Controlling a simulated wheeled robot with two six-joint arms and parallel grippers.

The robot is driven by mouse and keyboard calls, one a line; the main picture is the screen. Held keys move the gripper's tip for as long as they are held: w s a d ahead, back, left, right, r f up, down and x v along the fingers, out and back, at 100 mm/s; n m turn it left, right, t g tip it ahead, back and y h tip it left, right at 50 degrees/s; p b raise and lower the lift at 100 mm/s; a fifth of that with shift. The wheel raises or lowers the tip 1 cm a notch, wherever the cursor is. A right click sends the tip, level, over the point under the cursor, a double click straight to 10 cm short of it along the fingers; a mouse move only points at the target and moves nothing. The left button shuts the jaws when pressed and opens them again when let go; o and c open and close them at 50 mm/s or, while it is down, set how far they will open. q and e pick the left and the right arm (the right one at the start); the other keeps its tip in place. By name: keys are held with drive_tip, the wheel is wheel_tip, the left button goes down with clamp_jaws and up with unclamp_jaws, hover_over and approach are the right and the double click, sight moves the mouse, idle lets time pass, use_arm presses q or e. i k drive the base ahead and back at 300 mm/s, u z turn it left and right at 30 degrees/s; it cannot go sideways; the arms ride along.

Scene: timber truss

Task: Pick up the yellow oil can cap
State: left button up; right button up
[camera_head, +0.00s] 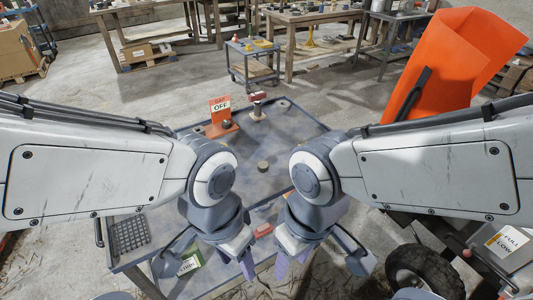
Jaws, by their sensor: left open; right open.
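I cannot make out a yellow oil can cap on the blue-grey table (297,125) in front of me. My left gripper (236,262) and my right gripper (293,262) hang side by side over the near part of the table. Both are open, point down and appear empty. A small red object (263,230) lies between and just beyond them. My arms and grippers hide parts of the table.
A red OFF sign (221,112), a red-topped item (258,105) and a dark round piece (263,167) stand on the table. A green-labelled item (187,263) and a dark grid tray (129,234) are at the near left. An orange object (455,60) rises at right.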

sight(262, 165)
drive_tip(key=i, duration=0.15)
drive_tip(key=u, duration=0.05)
drive_tip(key=k, duration=0.55)
drive_tip(key=z, duration=0.35)
drive_tip(key=i, duration=1.35)
drive_tip(key=u, duration=0.55)
